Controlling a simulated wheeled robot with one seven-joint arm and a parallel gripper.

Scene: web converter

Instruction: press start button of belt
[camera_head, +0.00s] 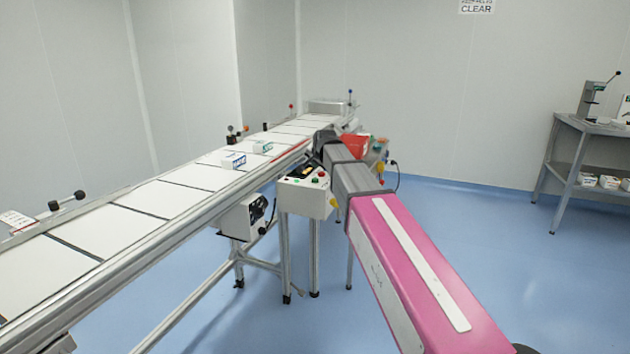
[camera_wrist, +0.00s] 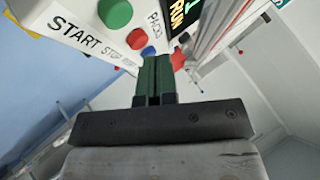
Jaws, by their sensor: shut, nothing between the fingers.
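The control box (camera_head: 304,195) is a white box beside the belt conveyor (camera_head: 165,197), with small buttons and a dark display on its sloped top. In the wrist view its panel (camera_wrist: 85,22) fills the top left, with the printed words START and STOP. A large green button (camera_wrist: 115,13) sits above these words, with a red button (camera_wrist: 140,39) to its right. My gripper (camera_wrist: 156,62) is shut and empty, its green fingers pointing at the panel just below the red button. Contact cannot be told. In the head view my arm's end hides the fingertips.
Small cartons (camera_head: 234,160) lie on the belt. A grey motor box (camera_head: 240,217) hangs under the conveyor, left of the control box. A red object (camera_head: 354,145) is behind my arm. A grey table (camera_head: 575,150) stands at the right; the blue floor between is clear.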

